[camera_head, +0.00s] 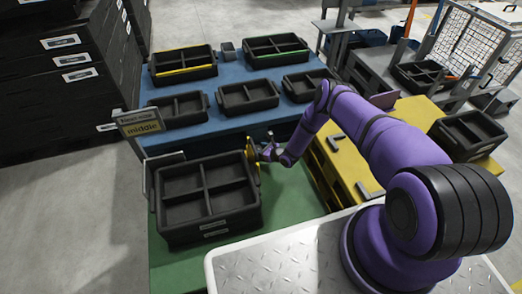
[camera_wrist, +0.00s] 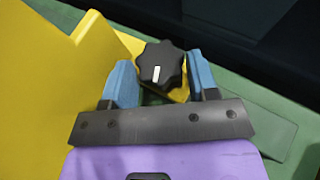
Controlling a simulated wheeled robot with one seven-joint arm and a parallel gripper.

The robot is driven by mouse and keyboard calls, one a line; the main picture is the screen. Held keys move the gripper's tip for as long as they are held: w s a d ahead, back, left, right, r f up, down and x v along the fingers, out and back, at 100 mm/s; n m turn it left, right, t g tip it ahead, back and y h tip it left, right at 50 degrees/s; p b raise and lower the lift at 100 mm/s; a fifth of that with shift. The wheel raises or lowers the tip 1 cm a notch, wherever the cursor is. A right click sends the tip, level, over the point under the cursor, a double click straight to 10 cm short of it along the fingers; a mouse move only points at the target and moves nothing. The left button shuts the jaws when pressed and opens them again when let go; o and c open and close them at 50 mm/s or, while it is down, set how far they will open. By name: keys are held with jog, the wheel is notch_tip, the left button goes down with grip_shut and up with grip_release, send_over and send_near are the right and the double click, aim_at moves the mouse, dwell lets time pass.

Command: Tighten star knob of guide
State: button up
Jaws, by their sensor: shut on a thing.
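The black star knob (camera_wrist: 160,62) has a lobed rim and a white mark on its face that points toward my gripper. It sits on the yellow guide (camera_wrist: 75,75), which fills the left of the wrist view. My gripper (camera_wrist: 162,76) has its blue fingers on either side of the knob and is shut on it. In the head view my gripper (camera_head: 266,151) is at the right side of a black divided crate, beside the yellow guide (camera_head: 252,158). The knob is too small to make out there.
The black crate (camera_head: 207,224) stands on a green surface (camera_head: 290,205). Several black trays stand on the blue table (camera_head: 228,70) behind. A sign reading "middle" (camera_head: 140,124) is at the left.

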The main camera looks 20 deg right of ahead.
jog(key=shift+s+a+m+t+h, duration=0.15)
jog(key=shift+m+t+h, duration=0.35)
jog(key=shift+m+h, duration=0.65)
jog(key=shift+a+m+t+h, duration=0.2)
jog(key=shift+m+t+h, duration=0.3)
jog(key=shift+m+h, duration=0.6)
jog(key=o, duration=0.9)
jog(key=shift+o, duration=0.2)
